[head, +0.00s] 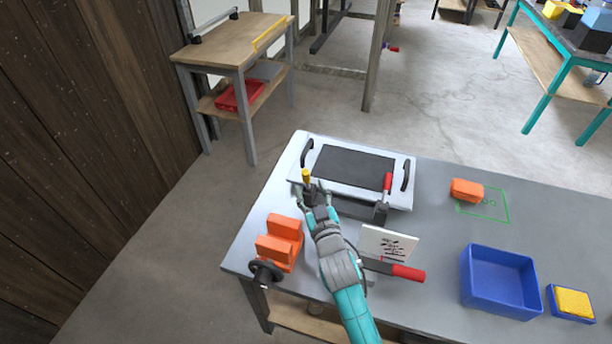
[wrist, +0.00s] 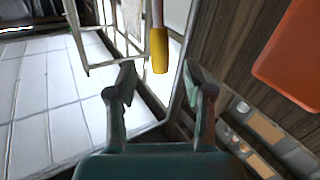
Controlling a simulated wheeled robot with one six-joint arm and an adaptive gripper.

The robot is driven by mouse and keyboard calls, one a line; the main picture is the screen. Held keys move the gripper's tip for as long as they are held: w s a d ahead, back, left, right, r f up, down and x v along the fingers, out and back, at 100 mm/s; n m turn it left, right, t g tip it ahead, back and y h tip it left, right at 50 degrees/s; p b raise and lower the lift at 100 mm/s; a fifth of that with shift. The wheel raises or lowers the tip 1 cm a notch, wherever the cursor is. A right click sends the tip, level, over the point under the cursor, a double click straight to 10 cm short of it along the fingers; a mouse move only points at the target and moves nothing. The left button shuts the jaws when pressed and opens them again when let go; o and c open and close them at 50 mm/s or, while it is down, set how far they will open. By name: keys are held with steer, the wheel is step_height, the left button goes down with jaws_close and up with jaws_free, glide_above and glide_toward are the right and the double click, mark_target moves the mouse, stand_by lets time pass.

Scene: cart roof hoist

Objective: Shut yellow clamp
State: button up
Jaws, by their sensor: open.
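The yellow clamp's handle (head: 306,176) stands roughly upright at the near left edge of a white panel (head: 405,197) with a dark inset. The clamp's base is largely hidden behind my gripper (head: 312,188). In the wrist view the yellow grip (wrist: 159,50) hangs between and just beyond the fingertips of my gripper (wrist: 159,78). The fingers are open, with a gap on each side of the grip, and I see no contact. A red-handled clamp (head: 388,183) also stands upright at the panel's near right side.
An orange vise (head: 280,241) stands left of my arm. A white card (head: 389,243) and a red-handled tool (head: 408,272) are to its right. A blue bin (head: 499,281), a yellow sponge (head: 574,302) and an orange block (head: 467,189) are farther right on the grey bench (head: 440,230).

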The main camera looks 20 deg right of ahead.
mark_target(307, 180)
steer(key=w, duration=0.5)
steer(key=shift+w+d, duration=0.2)
steer(key=shift+w, duration=0.2)
jaws_close()
